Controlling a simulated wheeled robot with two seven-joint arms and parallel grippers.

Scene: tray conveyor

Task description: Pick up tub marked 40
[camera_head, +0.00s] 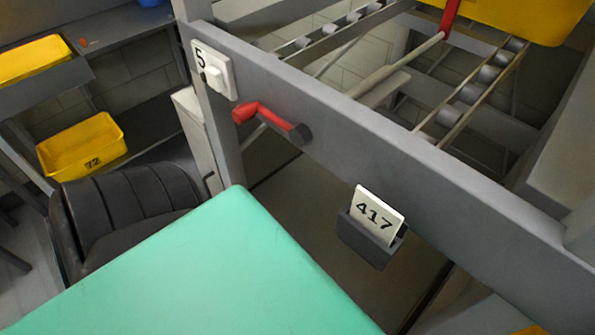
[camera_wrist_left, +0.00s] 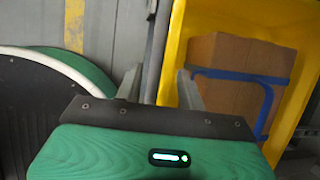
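No marking of 40 can be read in either view. In the head view a yellow tub marked 72 (camera_head: 82,147) sits on a low shelf at the left. Another yellow tub (camera_head: 34,61) is above it at the upper left, its marking not seen. A yellow tub (camera_head: 528,16) is cut off at the top right. In the left wrist view my left gripper (camera_wrist_left: 160,78) is open. A yellow tub (camera_wrist_left: 176,50) holding a brown box (camera_wrist_left: 240,75) is beyond the fingers, its edge showing between them; I cannot tell the distance. My right gripper is not in view.
A grey conveyor frame beam (camera_head: 330,145) crosses the head view, with a red lever (camera_head: 265,115), a 5 plate (camera_head: 212,70) and a 417 card (camera_head: 377,215). Rollers (camera_head: 480,85) lie behind it. A blue strap-like frame (camera_wrist_left: 262,100) runs around the brown box.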

